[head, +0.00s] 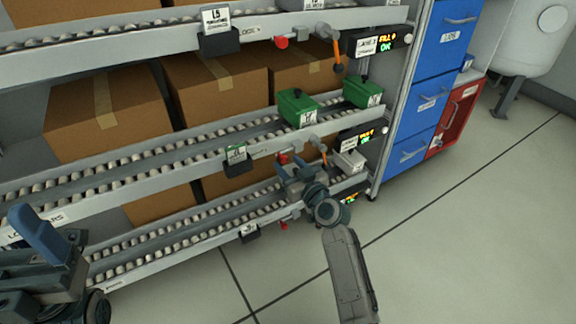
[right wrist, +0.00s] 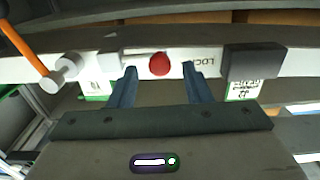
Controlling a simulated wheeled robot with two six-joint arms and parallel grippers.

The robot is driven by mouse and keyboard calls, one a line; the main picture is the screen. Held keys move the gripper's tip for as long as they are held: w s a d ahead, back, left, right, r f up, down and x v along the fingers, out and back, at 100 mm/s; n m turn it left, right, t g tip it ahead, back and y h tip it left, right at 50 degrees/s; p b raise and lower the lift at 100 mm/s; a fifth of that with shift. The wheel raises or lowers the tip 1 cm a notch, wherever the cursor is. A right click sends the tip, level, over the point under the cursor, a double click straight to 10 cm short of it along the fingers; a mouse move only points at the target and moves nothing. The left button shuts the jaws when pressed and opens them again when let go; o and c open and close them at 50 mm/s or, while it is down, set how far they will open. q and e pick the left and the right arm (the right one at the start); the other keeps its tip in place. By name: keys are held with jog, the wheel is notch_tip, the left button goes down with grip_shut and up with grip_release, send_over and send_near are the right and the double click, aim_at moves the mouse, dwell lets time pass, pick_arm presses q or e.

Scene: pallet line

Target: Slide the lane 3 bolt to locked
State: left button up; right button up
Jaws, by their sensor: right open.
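The bolt's red knob (right wrist: 160,64) sits on the white front rail (right wrist: 215,62) of the middle lane. In the right wrist view it lies between the two open fingers of my right gripper (right wrist: 157,80), with a gap on each side. The "LOCK" lettering (right wrist: 190,63) is right of the knob there, partly hidden by a finger. In the head view the knob (head: 283,158) shows just above my right gripper (head: 293,172). My left gripper (head: 38,232) is at the lower left, partly cut off; its opening is unclear. The lane numbers are too small to read surely.
An orange lever (right wrist: 25,45) and a silver knob (right wrist: 65,68) are left of the red knob; a black label holder (right wrist: 253,62) is right. Green bins (head: 297,107) stand on the middle lane. Blue drawers (head: 430,98) stand right; the floor in front is clear.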

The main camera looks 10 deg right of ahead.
aim_at(294, 148)
jog(key=shift+w+a, duration=0.15)
jog(key=shift+w, duration=0.35)
grip_shut()
jog(key=d, duration=0.1)
jog(key=w+d+b, duration=0.1)
jog(key=d, duration=0.2)
jog(key=shift+w+d+b, duration=0.2)
jog(key=shift+w+b, duration=0.1)
jog(key=shift+b, duration=0.1)
jog(key=shift+c, duration=2)
grip_release()
jog(key=shift+r, duration=0.1)
jog(key=o, duration=0.4)
jog(key=shift+d, duration=0.25)
